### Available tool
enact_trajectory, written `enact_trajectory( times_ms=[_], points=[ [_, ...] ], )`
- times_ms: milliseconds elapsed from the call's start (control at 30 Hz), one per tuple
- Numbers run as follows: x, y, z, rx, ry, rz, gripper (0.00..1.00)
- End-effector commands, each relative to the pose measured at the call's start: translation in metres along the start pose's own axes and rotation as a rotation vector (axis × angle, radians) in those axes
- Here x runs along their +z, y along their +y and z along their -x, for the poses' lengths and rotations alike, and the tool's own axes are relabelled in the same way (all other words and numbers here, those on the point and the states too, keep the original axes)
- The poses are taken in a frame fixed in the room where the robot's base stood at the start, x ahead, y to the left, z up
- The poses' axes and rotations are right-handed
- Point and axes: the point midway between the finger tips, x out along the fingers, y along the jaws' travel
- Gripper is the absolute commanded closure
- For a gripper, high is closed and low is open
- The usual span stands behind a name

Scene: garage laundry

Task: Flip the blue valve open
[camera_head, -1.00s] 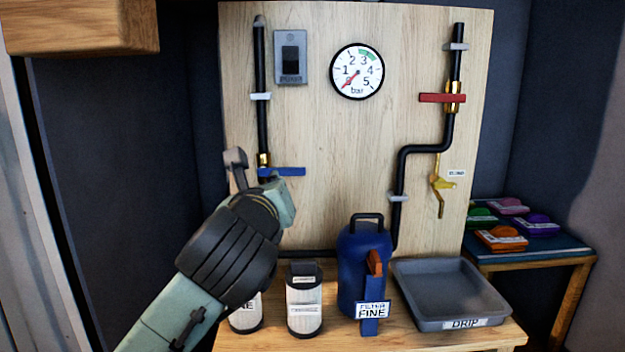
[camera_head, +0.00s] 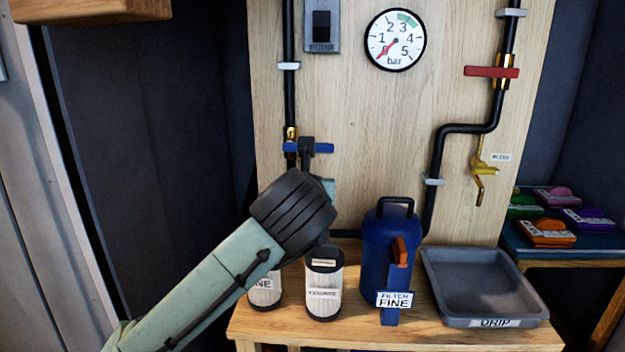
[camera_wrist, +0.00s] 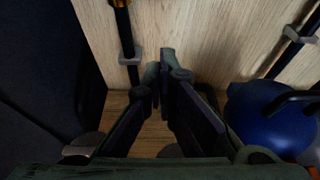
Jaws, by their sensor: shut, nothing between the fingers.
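The blue valve lever (camera_head: 324,148) lies level across the brass valve on the left black pipe, sticking out mostly to the right. My gripper (camera_head: 307,146) is shut and empty, its dark fingertips overlapping the middle of the lever in the head view. I cannot tell whether they touch it. In the wrist view my fingers (camera_wrist: 159,72) are close together, with the wooden board behind them. A bit of brass (camera_wrist: 120,3) shows at the top edge there; the blue lever is not clearly seen in that view.
A red lever (camera_head: 492,72) sits on the right pipe, above a brass tap (camera_head: 482,170). The gauge (camera_head: 395,40) needle points near zero. Below stand a blue filter housing (camera_head: 375,250), two pale cartridges (camera_head: 324,290) and a grey drip tray (camera_head: 485,285).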

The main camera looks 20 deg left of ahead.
Motion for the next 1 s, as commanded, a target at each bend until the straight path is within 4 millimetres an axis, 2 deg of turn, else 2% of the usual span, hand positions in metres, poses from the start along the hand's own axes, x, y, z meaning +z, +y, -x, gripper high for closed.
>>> enact_trajectory(
  times_ms=[367,433,600,1000],
  points=[
    [0.001,0.000,-0.080,-0.001,0.003,0.002,1.00],
    [0.016,0.000,-0.076,0.001,-0.003,-0.001,1.00],
    [0.033,0.000,-0.069,0.000,-0.001,0.000,1.00],
    [0.038,0.000,-0.067,0.000,0.000,0.001,1.00]
  ],
)
